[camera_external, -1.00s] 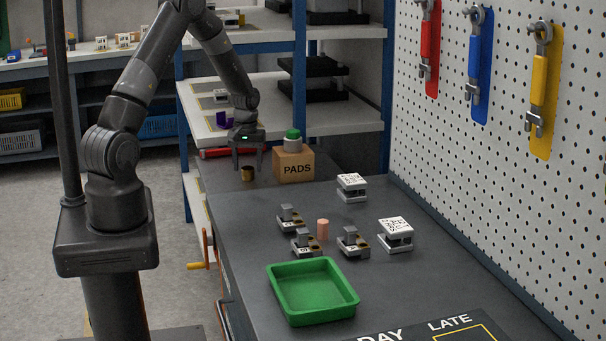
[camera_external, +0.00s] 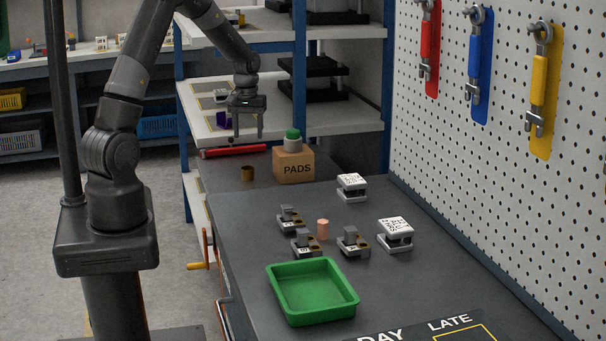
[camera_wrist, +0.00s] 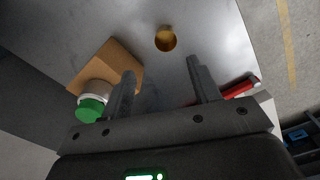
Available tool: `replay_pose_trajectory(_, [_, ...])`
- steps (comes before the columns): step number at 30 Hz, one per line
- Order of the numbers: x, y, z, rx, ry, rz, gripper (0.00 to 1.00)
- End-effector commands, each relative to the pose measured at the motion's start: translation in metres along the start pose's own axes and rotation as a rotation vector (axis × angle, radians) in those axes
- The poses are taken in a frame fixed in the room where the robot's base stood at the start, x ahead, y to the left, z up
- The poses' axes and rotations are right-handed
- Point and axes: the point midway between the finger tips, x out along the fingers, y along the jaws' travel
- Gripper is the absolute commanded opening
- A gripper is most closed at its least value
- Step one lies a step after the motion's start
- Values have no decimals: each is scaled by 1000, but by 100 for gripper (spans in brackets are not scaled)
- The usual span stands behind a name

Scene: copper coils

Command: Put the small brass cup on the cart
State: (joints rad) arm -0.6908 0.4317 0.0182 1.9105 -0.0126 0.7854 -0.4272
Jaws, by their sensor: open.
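I cannot tell for certain which piece of furniture is the cart.
A cardboard PADS box (camera_external: 294,167) with a green-topped item (camera_external: 292,140) stands right of the cup. A red bar (camera_external: 233,151) lies behind the cup. A green tray (camera_external: 312,316), small metal blocks and a copper cylinder (camera_external: 323,229) occupy the nearer bench. A blue-posted shelf stands behind.

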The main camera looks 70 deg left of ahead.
Motion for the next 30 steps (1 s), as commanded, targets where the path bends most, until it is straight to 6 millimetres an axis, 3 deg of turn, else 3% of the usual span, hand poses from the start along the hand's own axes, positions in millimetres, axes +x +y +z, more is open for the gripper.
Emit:
replay_pose_trajectory(5, [-55,31,45,145,58,33,56])
replay_pose_trajectory(9, [-100,50,93,284,109,63,56])
replay_pose_trajectory(15, [-151,61,166,481,180,108,56])
replay_pose_trajectory(22, [-192,53,249,705,262,164,56])
replay_pose_trajectory(30, [-215,23,333,956,359,235,56])
